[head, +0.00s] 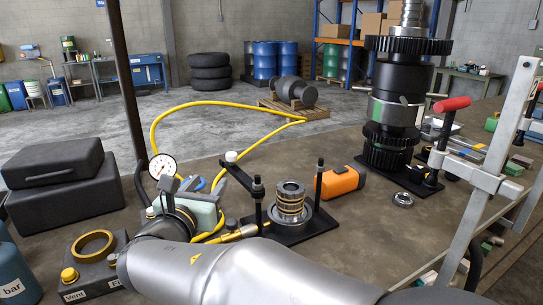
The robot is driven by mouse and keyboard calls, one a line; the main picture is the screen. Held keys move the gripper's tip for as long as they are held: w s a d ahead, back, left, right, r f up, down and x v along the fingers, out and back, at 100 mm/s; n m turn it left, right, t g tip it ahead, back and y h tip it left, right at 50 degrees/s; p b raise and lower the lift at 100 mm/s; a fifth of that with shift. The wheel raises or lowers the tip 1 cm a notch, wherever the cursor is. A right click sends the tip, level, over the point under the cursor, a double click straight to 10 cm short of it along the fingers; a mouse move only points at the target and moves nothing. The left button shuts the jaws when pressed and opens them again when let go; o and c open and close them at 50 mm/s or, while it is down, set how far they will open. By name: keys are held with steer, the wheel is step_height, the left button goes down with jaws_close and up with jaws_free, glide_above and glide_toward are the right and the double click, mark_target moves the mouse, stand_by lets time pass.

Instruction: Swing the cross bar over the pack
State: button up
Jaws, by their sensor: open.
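The pack (291,196) is a short stack of steel and brass-coloured rings, upright on a black base plate (305,237). Two black posts stand on either side of it. The cross bar (240,174) is a dark bar running from the left post's upper part away to the back left, with a white knob at its far end; it lies beside the pack, not over it. My gripper (174,188) is at the left, beyond my dark wrist, open and apart from the bar. Its fingers are small and partly hidden against the things behind.
A pale green-grey pump (200,212) with a yellow hose (155,125) and a gauge (162,166) stands behind my wrist. An orange box (340,182) is right of the pack. A tall gear stack (392,105) and clamp stand right. Black cases (60,180) are left.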

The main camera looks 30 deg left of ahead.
mark_target(230, 157)
steer(key=p+x, duration=0.2)
steer(key=x, duration=1.3)
steer(key=shift+w+a, duration=0.1)
steer(key=shift+w, duration=0.15)
jaws_close()
